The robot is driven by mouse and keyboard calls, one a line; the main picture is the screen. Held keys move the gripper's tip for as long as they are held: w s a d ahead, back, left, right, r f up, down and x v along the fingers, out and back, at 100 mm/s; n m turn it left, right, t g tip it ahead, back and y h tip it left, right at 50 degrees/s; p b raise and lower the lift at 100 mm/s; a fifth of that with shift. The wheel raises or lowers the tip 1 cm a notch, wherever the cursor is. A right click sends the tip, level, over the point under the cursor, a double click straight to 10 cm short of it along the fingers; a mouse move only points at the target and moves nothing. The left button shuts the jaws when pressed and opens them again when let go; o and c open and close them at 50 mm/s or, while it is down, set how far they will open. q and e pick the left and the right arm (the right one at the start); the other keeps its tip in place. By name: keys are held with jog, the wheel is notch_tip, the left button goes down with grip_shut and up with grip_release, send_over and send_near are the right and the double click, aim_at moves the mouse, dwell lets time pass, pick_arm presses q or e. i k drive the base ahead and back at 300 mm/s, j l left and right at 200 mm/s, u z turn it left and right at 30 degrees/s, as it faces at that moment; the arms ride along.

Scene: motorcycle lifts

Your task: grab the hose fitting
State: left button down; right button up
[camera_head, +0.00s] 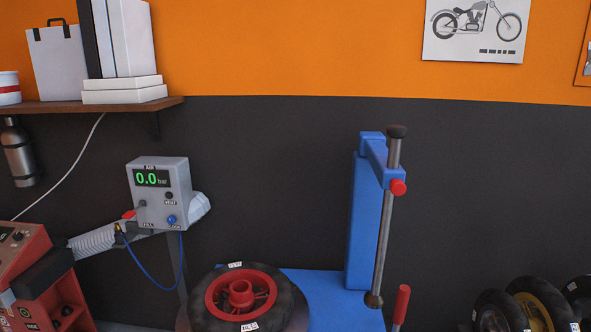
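A blue hose (146,272) hangs in a loop from the grey air box (160,192) at left of centre in the head view. One end of the hose runs up to the underside of the box. The other end rises to a small dark and yellowish piece (119,229), which looks like the hose fitting, at the lower left of the box. It is too small to make out clearly. A red part (129,214) sits just above it. I cannot see either of my grippers in this view.
A grey ribbed tube (95,240) passes behind the box. A red cart (32,262) stands at left. A wheel with a red hub (240,295) lies before a blue tyre machine (362,215). Several tyres (497,312) stand at lower right. A shelf (105,105) is above.

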aim_at(117, 230)
jog(key=j+u, duration=0.85)
jog(key=i+j, duration=0.25)
